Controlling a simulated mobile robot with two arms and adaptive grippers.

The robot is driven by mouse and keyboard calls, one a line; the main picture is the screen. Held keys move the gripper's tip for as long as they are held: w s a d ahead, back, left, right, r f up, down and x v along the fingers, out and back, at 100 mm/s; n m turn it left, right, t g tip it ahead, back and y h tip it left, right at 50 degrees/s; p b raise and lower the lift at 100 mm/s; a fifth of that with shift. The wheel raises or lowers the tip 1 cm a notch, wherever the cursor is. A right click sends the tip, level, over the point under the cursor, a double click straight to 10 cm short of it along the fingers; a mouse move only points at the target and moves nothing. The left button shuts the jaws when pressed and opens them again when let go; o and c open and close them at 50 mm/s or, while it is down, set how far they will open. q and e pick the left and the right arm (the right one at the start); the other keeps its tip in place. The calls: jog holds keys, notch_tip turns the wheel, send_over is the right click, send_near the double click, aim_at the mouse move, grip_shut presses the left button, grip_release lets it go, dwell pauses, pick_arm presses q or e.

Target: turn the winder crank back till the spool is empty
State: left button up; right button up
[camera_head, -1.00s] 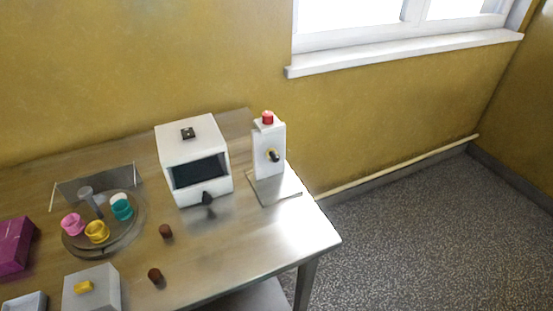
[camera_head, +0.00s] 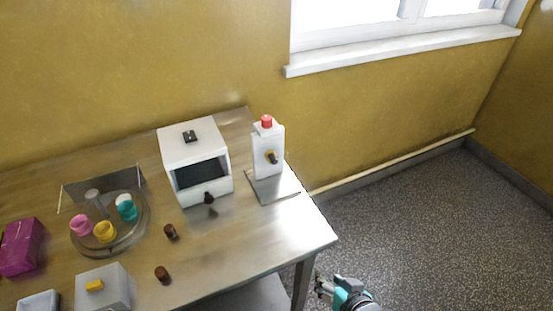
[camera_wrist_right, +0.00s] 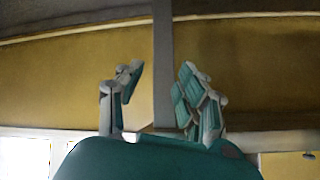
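A white upright unit (camera_head: 267,150) with a red top stands on a metal base plate (camera_head: 285,190) near the table's right end. A small dark and yellow knob or crank (camera_head: 271,157) is on its front. Left of it is a white box (camera_head: 191,145) with a dark window and a black handle (camera_head: 209,198) low on its front. I cannot tell which part is the winder crank, and I see no spool clearly. My right gripper (camera_head: 321,286) is low beyond the table's right edge, away from both. The right wrist view shows its fingers (camera_wrist_right: 162,76) apart and empty. My left gripper is out of view.
The steel table (camera_head: 235,245) carries a round turntable with pink, yellow and teal cups (camera_head: 126,211), two brown pieces (camera_head: 170,231), a grey box with a yellow knob (camera_head: 118,290) and a magenta box (camera_head: 20,247). The floor (camera_head: 430,220) right of the table is clear.

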notch_tip(320, 180, up, 9)
jog(key=a+t, duration=0.1)
jog(key=t, duration=0.1)
jog(key=m+t+y, duration=0.3)
jog(key=t+y, duration=0.1)
jog(key=t, duration=0.1)
send_near(276, 163)
jog(key=p+x, duration=0.3)
jog(key=x, duration=0.6)
jog(key=shift+w+a+r, duration=0.1)
jog(key=shift+w+a, duration=0.05)
grip_shut()
